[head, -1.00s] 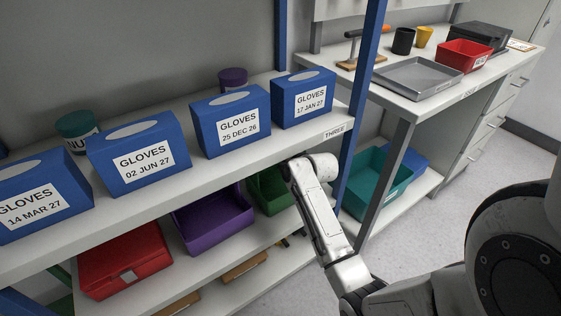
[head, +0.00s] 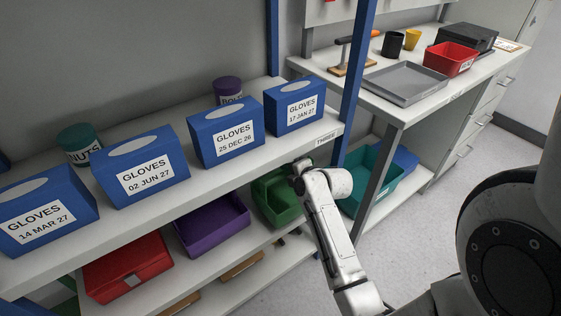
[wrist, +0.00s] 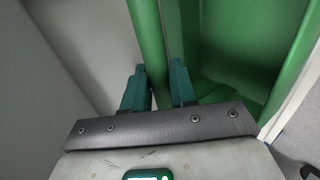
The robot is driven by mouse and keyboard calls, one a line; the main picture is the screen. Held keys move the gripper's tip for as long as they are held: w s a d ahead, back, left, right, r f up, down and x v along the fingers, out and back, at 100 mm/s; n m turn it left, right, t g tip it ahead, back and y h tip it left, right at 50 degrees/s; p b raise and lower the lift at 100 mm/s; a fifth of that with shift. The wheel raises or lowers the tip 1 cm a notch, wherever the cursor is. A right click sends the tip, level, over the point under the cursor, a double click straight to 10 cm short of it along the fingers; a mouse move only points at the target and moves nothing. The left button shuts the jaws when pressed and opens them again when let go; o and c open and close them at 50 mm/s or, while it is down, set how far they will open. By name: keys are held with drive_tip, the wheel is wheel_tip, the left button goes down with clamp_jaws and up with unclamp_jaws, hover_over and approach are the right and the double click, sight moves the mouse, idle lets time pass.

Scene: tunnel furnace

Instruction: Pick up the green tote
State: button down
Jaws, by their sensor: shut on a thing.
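The green tote (head: 282,203) sits on the shelf below the glove boxes, at its right end, next to a purple tote. My wrist covers part of its right side in the head view. In the wrist view my gripper (wrist: 158,82) has its two teal fingers on either side of the green tote's wall (wrist: 148,40), shut on its rim. The tote's inside (wrist: 235,50) shows to the right of the fingers and looks empty where visible. In the head view the fingers are hidden behind my wrist.
A purple tote (head: 213,226) and a red tote (head: 128,268) stand left on the same shelf. Glove boxes (head: 225,133) line the shelf above. A blue upright (head: 357,75) stands close to my wrist. A teal tote (head: 372,180) is beyond it. Open floor lies at right.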

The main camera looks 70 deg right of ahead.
drive_tip(key=s+a, duration=0.5)
drive_tip(key=s, duration=0.3)
drive_tip(key=s+a, duration=0.5)
drive_tip(key=s, duration=0.4)
drive_tip(key=shift+s+a, duration=0.3)
drive_tip(key=shift+a, duration=0.1)
drive_tip(key=shift+w+f, duration=0.15)
